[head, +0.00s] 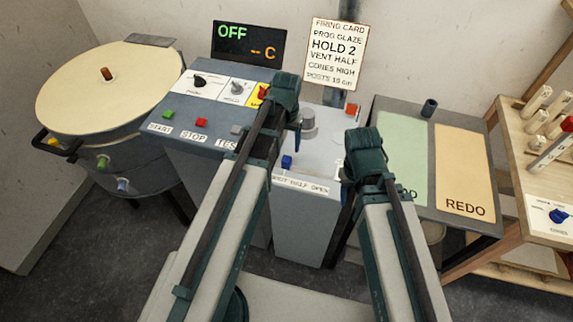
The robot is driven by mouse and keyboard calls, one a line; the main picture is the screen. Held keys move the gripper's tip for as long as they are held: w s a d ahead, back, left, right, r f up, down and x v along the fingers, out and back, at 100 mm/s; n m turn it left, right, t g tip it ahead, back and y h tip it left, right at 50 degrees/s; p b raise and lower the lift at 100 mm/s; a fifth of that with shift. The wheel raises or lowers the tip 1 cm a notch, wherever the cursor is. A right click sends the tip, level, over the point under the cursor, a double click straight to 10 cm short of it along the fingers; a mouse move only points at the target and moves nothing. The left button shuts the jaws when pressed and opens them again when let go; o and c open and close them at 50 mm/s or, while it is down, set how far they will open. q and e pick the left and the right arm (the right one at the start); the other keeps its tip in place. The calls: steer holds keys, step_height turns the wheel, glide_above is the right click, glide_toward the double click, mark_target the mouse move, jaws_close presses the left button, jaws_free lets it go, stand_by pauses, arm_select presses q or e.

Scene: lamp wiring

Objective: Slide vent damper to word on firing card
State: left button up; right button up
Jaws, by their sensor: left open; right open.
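The firing card (337,55) stands upright at the back and reads "VENT HALF", among other lines. The vent damper is a small blue knob (287,161) on the light grey box, above a label strip (302,185) whose readable words are "HALF" and "OPEN"; its left word is partly hidden. The knob sits toward the left part of the strip, left of "OPEN"; its exact stop is unclear. My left gripper (288,108) is open above and behind the knob, apart from it. My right gripper (355,165) is open to the right of the box. Both fingertips are largely hidden.
A control panel (215,103) with buttons and dials adjoins the box, under a display (249,43) reading "OFF". A grey round knob (308,122) rises from the box. A round kiln (107,85) stands left; green and orange mats (464,165) and a wooden rack (540,150) lie right.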

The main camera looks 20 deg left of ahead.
mark_target(287, 159)
arm_select(q)
step_height(287, 159, down, 9)
steer(key=b, duration=0.7)
steer(key=shift+b, duration=0.35)
steer(key=shift+r, duration=0.1)
jaws_close()
stand_by(0.6)
